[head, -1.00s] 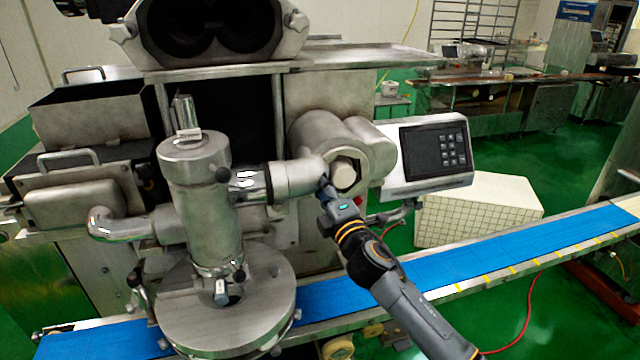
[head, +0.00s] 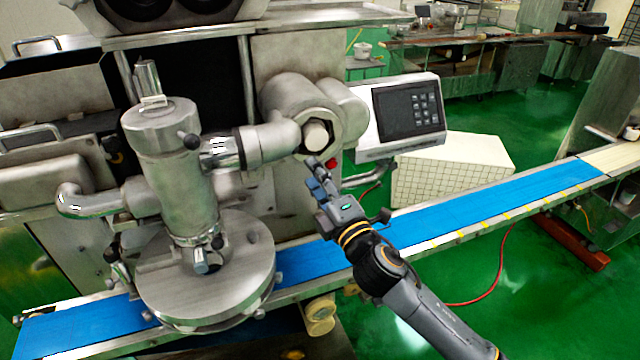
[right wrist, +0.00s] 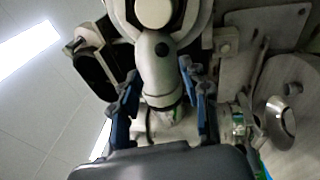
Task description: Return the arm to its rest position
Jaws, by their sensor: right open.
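My right gripper (head: 318,176) is in front of the encrusting machine (head: 215,75), just below the large hex nut (head: 317,135) at the end of its horizontal pipe. In the right wrist view its two blue-padded fingers (right wrist: 165,112) stand apart with nothing held between them. The machine's pipe and round housing show beyond the fingers, and I see a gap between gripper and nut in the head view. My right arm (head: 390,275) reaches in from the lower right over the belt. My left gripper is not in view.
A blue conveyor belt (head: 490,208) runs across below the arm. A control panel (head: 408,112) stands right of the nut. A round metal plate (head: 205,275) sits under the vertical cylinder (head: 172,170). A white tiled box (head: 450,168) is behind the belt. Green floor lies at the right.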

